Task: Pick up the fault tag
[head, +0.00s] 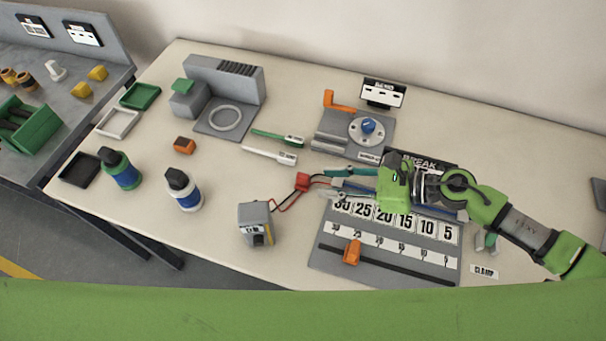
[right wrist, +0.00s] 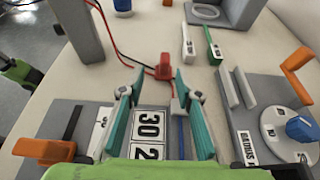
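No piece in view is clearly marked as the fault tag. A small red block (head: 302,181) with red and black wires lies on the table beside the grey meter (head: 256,222); in the right wrist view the red block (right wrist: 164,67) lies just beyond the fingertips. I cannot tell whether it is the tag. My right gripper (head: 323,182) reaches left over the number board (head: 330,262). In the right wrist view its teal fingers (right wrist: 157,80) are spread, with nothing held between them. Number cards "30" and "25" (right wrist: 149,126) show below them.
An orange slider (head: 352,252) sits on the board's front. Behind are a green pen-like piece (head: 278,137), a white one (head: 270,155) and a dial fixture (head: 367,127). Bottles (head: 183,190) and trays (head: 140,96) stand left. The table between bottles and meter is clear.

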